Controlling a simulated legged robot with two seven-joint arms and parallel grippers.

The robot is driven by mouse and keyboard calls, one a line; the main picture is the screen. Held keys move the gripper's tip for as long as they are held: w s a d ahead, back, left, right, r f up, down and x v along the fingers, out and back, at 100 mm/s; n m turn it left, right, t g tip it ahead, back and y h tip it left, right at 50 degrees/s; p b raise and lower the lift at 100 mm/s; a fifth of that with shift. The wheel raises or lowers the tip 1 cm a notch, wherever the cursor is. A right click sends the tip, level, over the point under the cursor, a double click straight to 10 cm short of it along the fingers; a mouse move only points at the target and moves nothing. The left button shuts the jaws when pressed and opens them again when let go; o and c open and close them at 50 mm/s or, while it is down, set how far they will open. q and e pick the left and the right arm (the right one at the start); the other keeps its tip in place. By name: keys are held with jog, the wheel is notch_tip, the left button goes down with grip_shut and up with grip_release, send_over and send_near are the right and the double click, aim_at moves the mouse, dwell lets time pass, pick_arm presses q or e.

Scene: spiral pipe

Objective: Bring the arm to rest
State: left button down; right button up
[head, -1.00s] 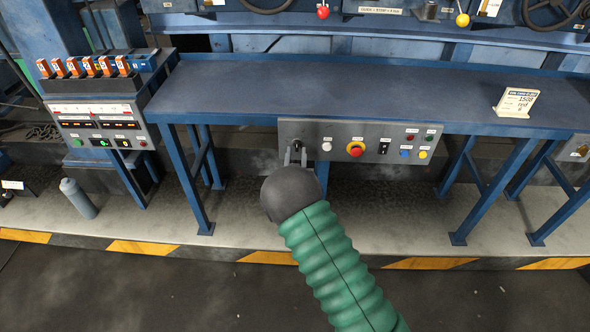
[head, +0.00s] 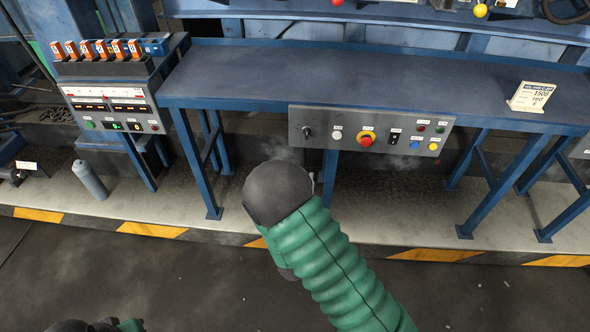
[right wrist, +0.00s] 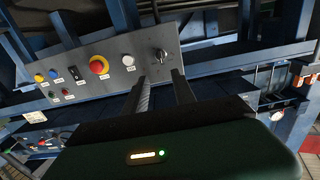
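My right arm (head: 335,262), in a green ribbed sleeve with a dark rounded end (head: 278,193), reaches up from the bottom of the head view. Its fingers are mostly hidden there behind that end. In the right wrist view the two fingers of my right gripper (right wrist: 160,84) stand apart with nothing between them. They point toward the grey control panel (right wrist: 140,50), short of its dark rotary switch (right wrist: 162,56). In the head view the switch (head: 307,132) is uncovered. A dark and green piece of my left arm shows at the bottom left; its gripper is out of view.
The panel also has a white button (head: 337,135), a red stop button on yellow (head: 366,139) and several small buttons. A blue bench (head: 360,85) with a sign (head: 531,96) stands above. A grey bottle (head: 90,180) stands at left. The floor in front is mostly clear.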

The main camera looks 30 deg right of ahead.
jog(key=shift+r, duration=0.1)
jog(key=s+a+r+n+g+y+p, duration=0.25)
jog(key=a+g+y+p, duration=0.25)
jog(key=a+y+p, duration=0.25)
jog(key=s+a+r+n+g+y+p, duration=0.1)
jog(key=s+a+r+n+g+p, duration=0.1)
jog(key=s, duration=0.6)
jog(key=s+a+r+n+g+y+p, duration=0.1)
jog(key=s+a+r+n+g+y, duration=0.1)
jog(key=s+r+g, duration=0.2)
jog(key=s+g, duration=0.1)
jog(key=s, duration=0.2)
jog(key=shift+s+p, duration=0.35)
jog(key=shift+a+n, duration=0.1)
jog(key=shift+n, duration=0.15)
